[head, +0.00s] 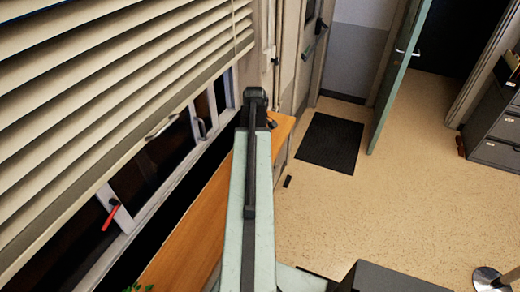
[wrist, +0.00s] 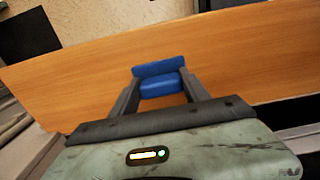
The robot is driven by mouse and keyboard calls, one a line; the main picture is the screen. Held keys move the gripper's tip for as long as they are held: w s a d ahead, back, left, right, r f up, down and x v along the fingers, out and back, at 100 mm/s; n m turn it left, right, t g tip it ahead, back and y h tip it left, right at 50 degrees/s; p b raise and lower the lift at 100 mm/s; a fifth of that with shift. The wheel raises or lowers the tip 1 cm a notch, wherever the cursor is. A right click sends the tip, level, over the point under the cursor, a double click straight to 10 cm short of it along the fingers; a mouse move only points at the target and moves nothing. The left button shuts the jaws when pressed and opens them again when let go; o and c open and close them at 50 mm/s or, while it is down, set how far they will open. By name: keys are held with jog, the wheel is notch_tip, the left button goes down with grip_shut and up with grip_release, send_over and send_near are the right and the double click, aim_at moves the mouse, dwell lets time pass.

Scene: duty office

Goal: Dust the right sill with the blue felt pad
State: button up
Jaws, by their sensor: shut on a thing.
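In the wrist view, my gripper (wrist: 160,90) is shut on the blue felt pad (wrist: 160,86), which sits between its two fingers. Behind the pad is a wooden sill (wrist: 75,80), which runs across the picture. I cannot tell whether the pad touches the wood. In the head view, the wooden sill (head: 195,225) runs below the window, and my arm lies over part of it. My gripper and the pad are hidden there behind the arm.
White blinds (head: 110,80) hang over the window at left, with a red-handled latch (head: 110,214) below. A green plant tip (head: 138,287) shows at the bottom edge. A dark mat (head: 329,142) lies by an open door (head: 400,70). The floor at right is mostly clear.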

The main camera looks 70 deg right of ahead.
jog(key=shift+w+d+r, duration=0.1)
jog(key=shift+w, duration=3)
notch_tip(320, 180, up, 6)
jog(key=p, duration=0.6)
notch_tip(320, 180, up, 3)
jog(key=p, duration=0.3)
